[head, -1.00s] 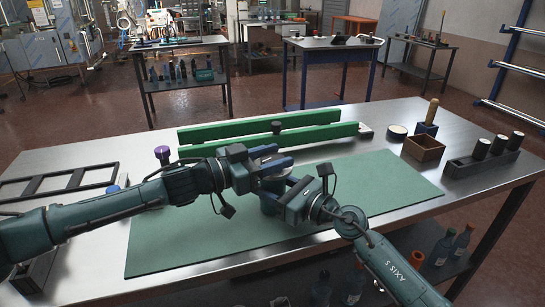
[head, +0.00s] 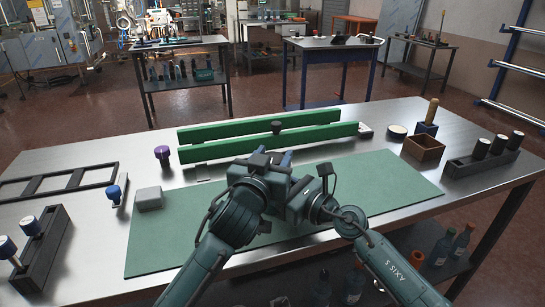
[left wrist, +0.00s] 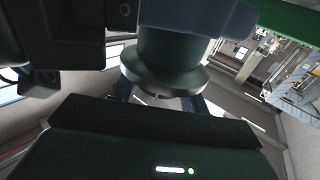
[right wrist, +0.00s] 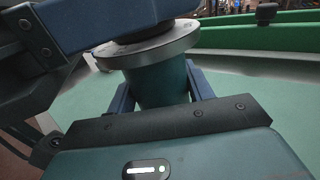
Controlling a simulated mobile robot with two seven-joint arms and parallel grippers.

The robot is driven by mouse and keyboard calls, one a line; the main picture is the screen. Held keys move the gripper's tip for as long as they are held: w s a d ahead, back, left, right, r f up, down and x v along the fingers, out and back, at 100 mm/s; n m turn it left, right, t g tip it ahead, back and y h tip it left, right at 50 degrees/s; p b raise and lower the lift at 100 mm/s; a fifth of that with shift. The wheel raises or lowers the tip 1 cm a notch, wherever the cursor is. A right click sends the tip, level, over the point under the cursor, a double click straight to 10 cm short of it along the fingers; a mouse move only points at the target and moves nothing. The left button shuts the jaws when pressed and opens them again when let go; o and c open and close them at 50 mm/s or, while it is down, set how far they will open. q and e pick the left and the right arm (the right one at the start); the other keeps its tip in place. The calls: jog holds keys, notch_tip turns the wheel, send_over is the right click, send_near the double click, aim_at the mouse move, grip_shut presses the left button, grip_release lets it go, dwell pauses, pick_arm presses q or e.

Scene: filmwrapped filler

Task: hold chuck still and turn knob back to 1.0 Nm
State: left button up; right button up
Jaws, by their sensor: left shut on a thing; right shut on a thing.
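The chuck (right wrist: 160,83) shows in the right wrist view as a green cylinder with a pale metal collar on top. My right gripper (right wrist: 163,92) is shut around its green body. The knob (right wrist: 135,45) is a dark part just above the collar, mostly covered by a blue finger of my left gripper. In the left wrist view the chuck's dark body (left wrist: 172,52) and flange (left wrist: 160,76) show; my left gripper (left wrist: 158,103) is shut beyond the flange. In the head view my left gripper (head: 284,158) and right gripper (head: 300,183) meet closely and hide the chuck. The scale is not readable.
Green rails (head: 260,140) run behind the green mat (head: 180,245). A grey block (head: 149,198) sits at the mat's left edge, near a purple knob (head: 162,152). Dark racks stand at both sides; a wooden box (head: 423,148) is at right. The mat's right side is clear.

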pick_arm(q)
jog(key=shift+r+n+y, duration=0.1)
jog(key=shift+n+y, duration=0.2)
jog(key=shift+y, duration=0.2)
jog(key=o, duration=1)
jog(key=v, duration=1.2)
jog(key=shift+a, duration=0.1)
